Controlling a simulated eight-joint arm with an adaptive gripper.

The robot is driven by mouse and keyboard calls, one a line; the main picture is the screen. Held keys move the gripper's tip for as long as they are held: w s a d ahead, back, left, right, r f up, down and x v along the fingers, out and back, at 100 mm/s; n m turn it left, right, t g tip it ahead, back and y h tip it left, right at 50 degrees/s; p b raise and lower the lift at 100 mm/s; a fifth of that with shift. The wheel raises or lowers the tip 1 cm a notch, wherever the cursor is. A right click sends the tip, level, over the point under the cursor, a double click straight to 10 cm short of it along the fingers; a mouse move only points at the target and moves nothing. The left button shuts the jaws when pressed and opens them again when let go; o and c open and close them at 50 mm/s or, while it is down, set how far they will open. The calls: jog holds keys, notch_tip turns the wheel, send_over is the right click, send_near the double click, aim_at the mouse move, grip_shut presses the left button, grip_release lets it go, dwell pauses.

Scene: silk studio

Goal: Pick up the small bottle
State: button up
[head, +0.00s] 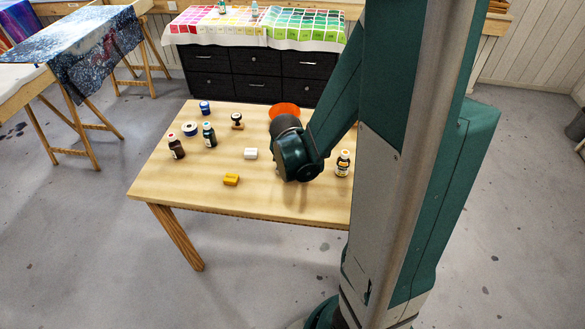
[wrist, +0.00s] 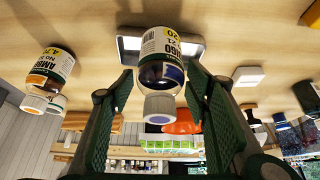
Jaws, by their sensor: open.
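In the wrist view, a small clear bottle (wrist: 160,73) with a white cap, dark blue contents and a label reading indigo stands on the table. My gripper (wrist: 161,80) is open, with one finger on each side of this bottle and visible gaps between. In the head view a bottle with an orange-yellow label (head: 343,164) stands right of my wrist. My arm hides the fingers and the indigo bottle there.
The front left is clear.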

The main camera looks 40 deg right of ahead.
jog(key=shift+c, duration=0.3)
jog(key=c, duration=1.1)
jog(key=shift+r, duration=0.15)
jog(key=shift+r+p, duration=1.35)
jog(key=shift+r, duration=3.5)
